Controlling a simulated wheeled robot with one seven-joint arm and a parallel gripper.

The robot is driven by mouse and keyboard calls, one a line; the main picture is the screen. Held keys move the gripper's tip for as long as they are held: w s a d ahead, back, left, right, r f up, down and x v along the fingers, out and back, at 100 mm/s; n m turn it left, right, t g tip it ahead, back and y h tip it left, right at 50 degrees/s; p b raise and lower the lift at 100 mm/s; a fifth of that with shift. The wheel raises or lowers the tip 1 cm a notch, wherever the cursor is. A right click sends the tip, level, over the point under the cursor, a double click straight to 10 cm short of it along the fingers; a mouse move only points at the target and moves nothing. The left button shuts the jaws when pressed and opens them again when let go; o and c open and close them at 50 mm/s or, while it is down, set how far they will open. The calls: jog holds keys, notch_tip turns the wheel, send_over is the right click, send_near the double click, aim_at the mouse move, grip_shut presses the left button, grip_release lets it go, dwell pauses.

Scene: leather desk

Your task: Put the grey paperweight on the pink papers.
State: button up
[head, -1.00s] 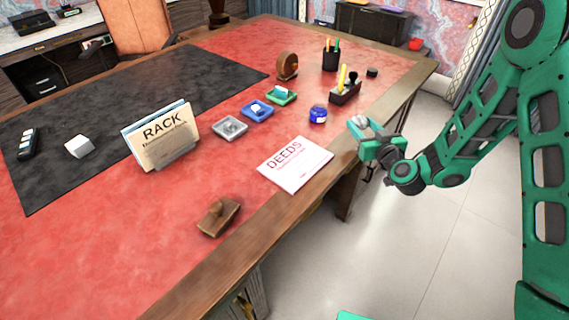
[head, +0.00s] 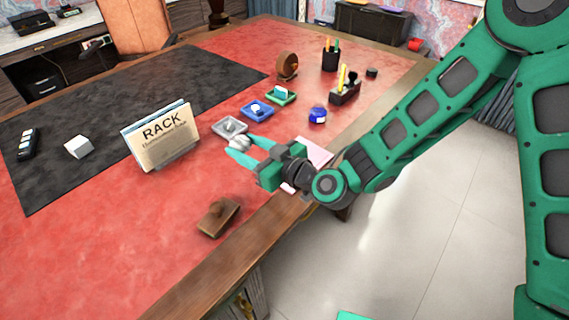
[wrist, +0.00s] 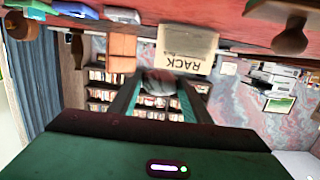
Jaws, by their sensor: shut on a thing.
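The grey paperweight (head: 240,143) is a small rounded lump held between the fingertips of my gripper (head: 249,149). In the wrist view the paperweight (wrist: 158,82) sits between the two fingers, with the desk upside down at the top of the picture. My gripper is shut on it above the red desk top, just in front of the grey tray in the head view. The pink papers (head: 316,152) lie near the desk's front edge. My gripper and wrist hide most of them, including the printed title.
A grey tray (head: 229,126), blue tray (head: 245,112), green tray (head: 285,101) and blue jar (head: 318,114) stand behind. The RACK file holder (head: 160,140) is to the left, and a brown stamp (head: 216,218) is nearer. Red desk top around the stamp is clear.

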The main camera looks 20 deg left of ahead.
jog(key=shift+s+a+r, duration=0.1)
jog(key=shift+s, duration=0.05)
jog(key=w+d+f, duration=0.2)
jog(key=w, duration=0.1)
jog(key=w+d+f, duration=0.2)
jog(key=w+d, duration=0.1)
jog(key=w+d+f, duration=0.2)
jog(key=w+f, duration=0.1)
jog(key=shift+d, duration=0.15)
jog(key=shift+f, duration=1.8)
jog(key=o, duration=1.2)
jog(key=shift+f, duration=0.1)
jog(key=shift+o, duration=0.2)
jog(key=shift+f, duration=0.1)
